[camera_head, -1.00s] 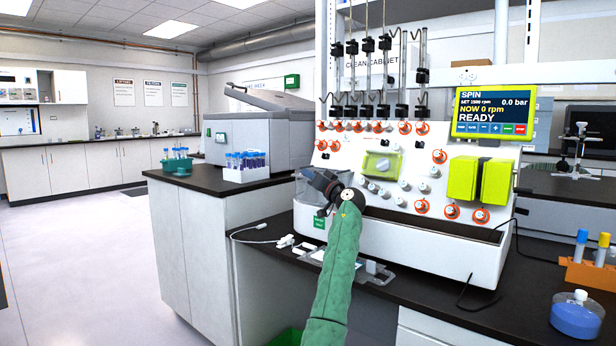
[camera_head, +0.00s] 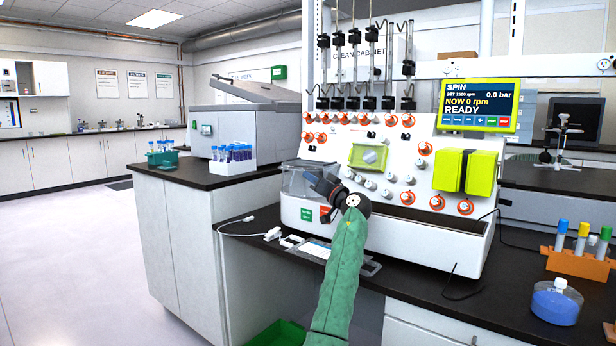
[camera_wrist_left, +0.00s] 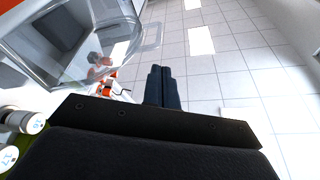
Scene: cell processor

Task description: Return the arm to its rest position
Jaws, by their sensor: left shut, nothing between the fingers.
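My left arm, in a green sleeve, comes up from the bottom of the head view. My left gripper (camera_head: 322,184) is dark and sits in front of the lower left of the white cell processor (camera_head: 420,232), close to its clear-walled box. In the left wrist view the two dark fingers (camera_wrist_left: 162,86) lie together, with nothing between them. The clear box (camera_wrist_left: 125,45) shows at the upper left of that view. The processor's screen (camera_head: 480,104) reads SPIN, NOW 0 rpm, READY. My right gripper is not in view.
The black bench (camera_head: 470,308) carries an orange tube rack (camera_head: 575,263) and a blue-filled bottle (camera_head: 556,303) at the right. A white rack of blue-capped tubes (camera_head: 232,167) stands on the left counter. A white cable (camera_head: 240,229) lies on the bench's left part. Floor at left is clear.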

